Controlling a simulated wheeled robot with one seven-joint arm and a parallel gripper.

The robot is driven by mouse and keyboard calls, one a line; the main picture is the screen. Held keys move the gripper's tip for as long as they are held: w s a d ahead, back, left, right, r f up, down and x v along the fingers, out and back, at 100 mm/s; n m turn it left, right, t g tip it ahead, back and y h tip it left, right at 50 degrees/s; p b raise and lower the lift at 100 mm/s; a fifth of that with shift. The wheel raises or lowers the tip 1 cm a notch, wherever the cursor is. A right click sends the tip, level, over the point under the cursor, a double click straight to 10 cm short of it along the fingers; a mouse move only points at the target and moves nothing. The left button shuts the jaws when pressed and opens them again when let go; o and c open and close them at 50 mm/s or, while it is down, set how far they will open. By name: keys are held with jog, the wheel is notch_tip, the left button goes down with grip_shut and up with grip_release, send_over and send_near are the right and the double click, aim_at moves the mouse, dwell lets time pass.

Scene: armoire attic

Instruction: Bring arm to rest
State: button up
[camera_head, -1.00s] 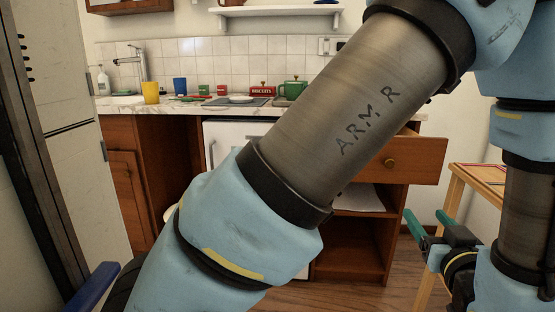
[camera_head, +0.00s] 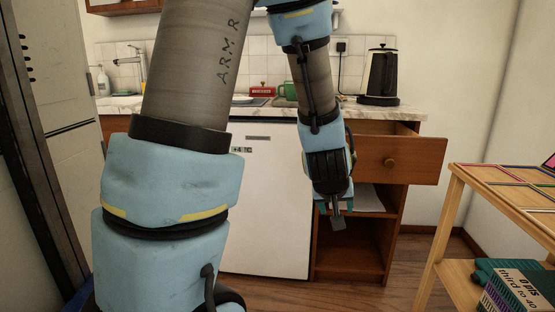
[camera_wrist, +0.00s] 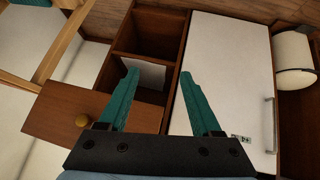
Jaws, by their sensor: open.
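My gripper (camera_head: 337,212) hangs at the end of my blue and grey arm, in front of the open shelf of the kitchen cabinet in the head view. In the wrist view its two teal fingers (camera_wrist: 168,98) are spread apart with nothing between them. Beyond them the wrist view shows the cabinet's open compartment (camera_wrist: 152,45) and the white appliance door (camera_wrist: 225,75). My upper arm covers much of the left and middle of the head view.
An open drawer (camera_head: 403,160) sticks out of the cabinet (camera_head: 350,262) beside my gripper. A wooden side table (camera_head: 448,205) with books (camera_head: 520,290) on its lower shelf stands at the right. A kettle (camera_head: 379,76) stands on the counter. A tall grey cabinet (camera_head: 60,95) is at the left.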

jog(key=s+a+g+y, duration=0.2)
jog(key=s+a+g, duration=0.15)
jog(key=a, duration=0.75)
jog(key=s+a+g+y, duration=0.15)
jog(key=s+a, duration=0.35)
jog(key=a, duration=0.5)
jog(key=w+p+v, duration=0.2)
jog(key=p+v, duration=1)
jog(key=w+r+p+v, duration=0.1)
jog(key=w+p+v, duration=0.2)
jog(key=p+v, duration=0.9)
jog(key=shift+w+a+r+g+p, duration=0.15)
jog(key=shift+w+g+p, duration=0.05)
jog(key=shift+g+p, duration=0.25)
jog(key=shift+h, duration=0.25)
